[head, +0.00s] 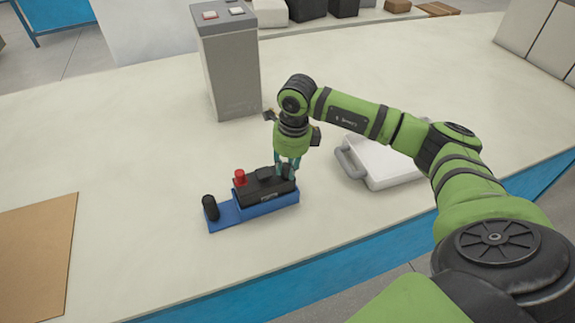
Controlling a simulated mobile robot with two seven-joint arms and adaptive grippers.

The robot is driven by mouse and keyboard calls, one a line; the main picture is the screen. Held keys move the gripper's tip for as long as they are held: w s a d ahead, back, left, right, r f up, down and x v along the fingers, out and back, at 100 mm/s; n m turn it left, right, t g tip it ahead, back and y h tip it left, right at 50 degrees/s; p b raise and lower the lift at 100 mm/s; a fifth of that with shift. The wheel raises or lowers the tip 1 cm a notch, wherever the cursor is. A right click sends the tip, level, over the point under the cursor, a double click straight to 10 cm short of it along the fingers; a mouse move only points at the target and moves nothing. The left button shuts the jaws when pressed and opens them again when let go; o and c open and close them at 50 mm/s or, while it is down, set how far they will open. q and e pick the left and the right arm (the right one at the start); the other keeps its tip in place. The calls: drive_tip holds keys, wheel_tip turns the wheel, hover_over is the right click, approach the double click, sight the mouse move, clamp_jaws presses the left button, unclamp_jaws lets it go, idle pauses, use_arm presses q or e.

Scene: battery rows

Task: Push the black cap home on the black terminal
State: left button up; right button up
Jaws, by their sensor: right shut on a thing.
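A black battery (265,189) sits in a blue tray (222,217). A red terminal or cap (240,177) stands up at the left of its top. My right gripper (287,172) points down at the battery's right end. Its teal fingers are shut on a small dark thing, which I take to be the black cap (288,171). The fingers mostly cover it and the black terminal, so I cannot tell how far the cap sits on the terminal. My left gripper is out of view.
A black upright cylinder (210,207) stands at the tray's left end. A grey box with buttons (228,65) stands behind. A white case with a handle (385,165) lies right, close to my arm. A brown board (38,255) lies left. The table front is clear.

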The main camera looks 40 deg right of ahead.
drive_tip(key=shift+f, duration=0.15)
drive_tip(key=o, duration=0.8)
drive_tip(key=shift+o, duration=0.6)
drive_tip(key=o, duration=0.4)
drive_tip(key=shift+r+p, duration=2.05)
drive_tip(key=shift+r, duration=1.5)
